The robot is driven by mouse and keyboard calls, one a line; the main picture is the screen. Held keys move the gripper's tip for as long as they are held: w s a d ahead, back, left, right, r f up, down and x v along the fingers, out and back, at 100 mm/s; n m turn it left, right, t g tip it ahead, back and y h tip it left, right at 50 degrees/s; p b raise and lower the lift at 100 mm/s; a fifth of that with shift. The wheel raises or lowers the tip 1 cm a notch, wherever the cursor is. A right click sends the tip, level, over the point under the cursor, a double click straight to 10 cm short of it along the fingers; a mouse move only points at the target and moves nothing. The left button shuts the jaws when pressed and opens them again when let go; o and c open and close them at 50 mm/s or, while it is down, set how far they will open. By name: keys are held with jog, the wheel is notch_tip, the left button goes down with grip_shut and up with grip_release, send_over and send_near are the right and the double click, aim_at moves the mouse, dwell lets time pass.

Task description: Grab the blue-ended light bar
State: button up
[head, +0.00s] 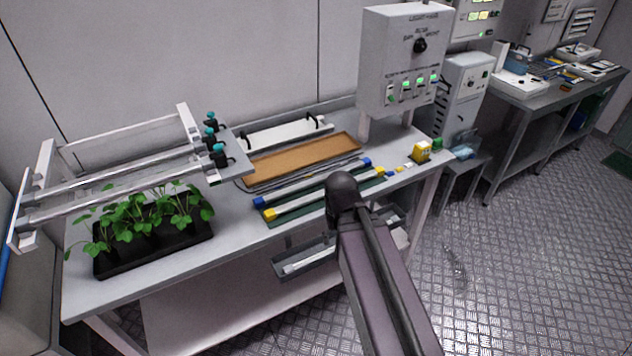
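The blue-ended light bar (313,182) lies on the bench (240,240), right of its middle. It is long and pale, with a blue cap at each end, and both caps show. A yellow-ended light bar (300,202) lies close beside it on the near side, roughly parallel. My arm reaches up from the lower right, and its dark rounded joint overlaps part of the yellow-ended bar in the picture. My gripper does not show, so its position relative to the bars cannot be told.
A brown tray (300,160) lies behind the bars. A black tray of green plants (155,250) stands at left under a metal frame (110,190). A grey control box (400,60) stands at the bench's right end. Small yellow and green items (420,152) lie near it.

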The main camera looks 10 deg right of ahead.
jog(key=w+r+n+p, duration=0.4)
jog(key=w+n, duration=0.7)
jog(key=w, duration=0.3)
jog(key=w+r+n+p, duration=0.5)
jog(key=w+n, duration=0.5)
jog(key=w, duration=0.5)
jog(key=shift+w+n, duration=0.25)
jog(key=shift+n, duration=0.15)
jog(key=b, duration=0.8)
send_over(316, 179)
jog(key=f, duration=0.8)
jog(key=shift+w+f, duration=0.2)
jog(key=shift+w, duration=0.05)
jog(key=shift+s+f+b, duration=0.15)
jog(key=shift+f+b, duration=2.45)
jog(key=shift+b, duration=0.2)
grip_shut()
